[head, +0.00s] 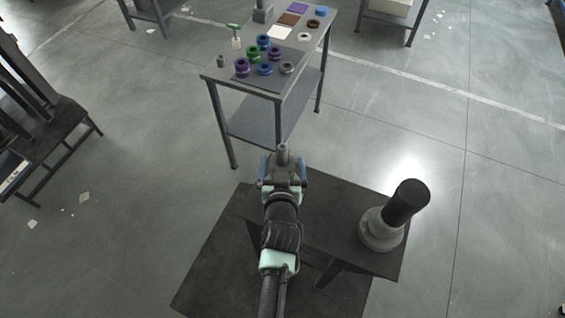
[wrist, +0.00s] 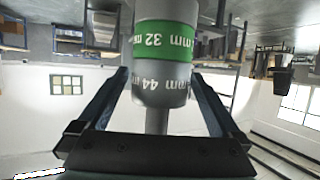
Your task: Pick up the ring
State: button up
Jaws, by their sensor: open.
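Several rings lie on the grey table ahead in the head view. They include a purple ring (head: 242,68), a green ring (head: 253,52), a blue ring (head: 265,68) and a grey ring (head: 287,68). I cannot tell which one is meant. My gripper (head: 284,168) is open, well short of the table in the picture. A grey stepped cylinder (head: 283,153) shows between its fingers. In the wrist view this cylinder (wrist: 163,85) has a green band and upside-down marks of 32 mm and 44 mm. I cannot tell whether the fingers touch it.
The grey table (head: 213,72) also bears a brown ring (head: 313,23), a white ring (head: 304,37), coloured squares and a green-handled tool (head: 234,28). A dark bench (head: 50,140) stands at the left. Open floor (head: 480,200) lies to the right.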

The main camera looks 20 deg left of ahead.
grip_shut()
jog(key=shift+r, duration=0.1)
dwell(0.4)
jog(key=shift+r, duration=0.15)
notch_tip(320, 180, up, 18)
jog(key=b, duration=0.1)
dwell(0.6)
